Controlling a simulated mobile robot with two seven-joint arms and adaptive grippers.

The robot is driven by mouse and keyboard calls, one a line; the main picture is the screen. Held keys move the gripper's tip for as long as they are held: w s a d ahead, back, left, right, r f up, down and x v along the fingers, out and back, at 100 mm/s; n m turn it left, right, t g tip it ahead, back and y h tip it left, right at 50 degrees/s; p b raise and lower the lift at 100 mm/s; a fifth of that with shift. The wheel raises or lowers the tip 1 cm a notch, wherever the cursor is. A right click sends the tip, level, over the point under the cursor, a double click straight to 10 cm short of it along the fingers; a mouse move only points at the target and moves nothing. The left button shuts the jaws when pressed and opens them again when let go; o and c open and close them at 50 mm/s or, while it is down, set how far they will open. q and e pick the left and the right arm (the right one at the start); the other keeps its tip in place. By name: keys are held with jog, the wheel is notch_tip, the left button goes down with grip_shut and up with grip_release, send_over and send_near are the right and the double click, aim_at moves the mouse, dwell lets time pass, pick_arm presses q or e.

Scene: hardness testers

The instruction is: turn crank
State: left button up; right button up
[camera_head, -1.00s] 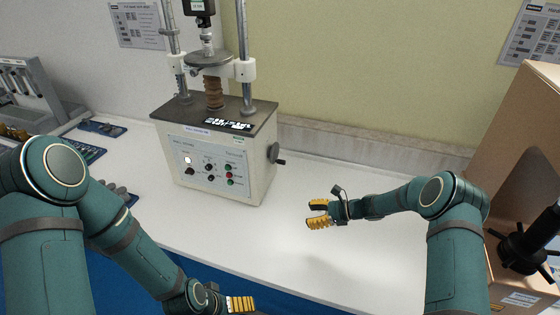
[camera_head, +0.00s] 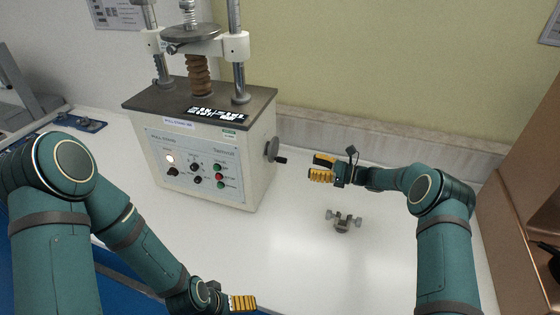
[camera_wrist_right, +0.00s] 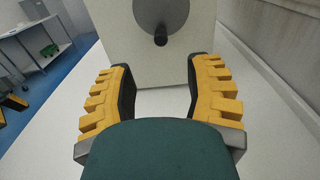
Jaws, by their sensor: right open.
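The crank (camera_head: 273,152) is a grey disc with a dark handle on the right side of the white and grey test machine (camera_head: 205,150). In the right wrist view the crank (camera_wrist_right: 160,30) is ahead, at the top, between my finger lines. My right gripper (camera_head: 318,168) has yellow padded fingers. It is open and empty, a short way to the right of the crank and apart from it. It also shows in the right wrist view (camera_wrist_right: 160,88). My left gripper (camera_head: 243,302) is low at the table's front edge, far from the crank; its fingers look close together, but their gap is unclear.
A small grey metal fixture (camera_head: 343,220) stands on the white table (camera_head: 290,240) below my right gripper. A brown box-like housing (camera_head: 515,200) stands at the right. A wall ledge (camera_head: 380,150) runs behind.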

aim_at(280, 160)
jog(key=x, duration=1.2)
jog(key=shift+o, duration=0.3)
grip_shut()
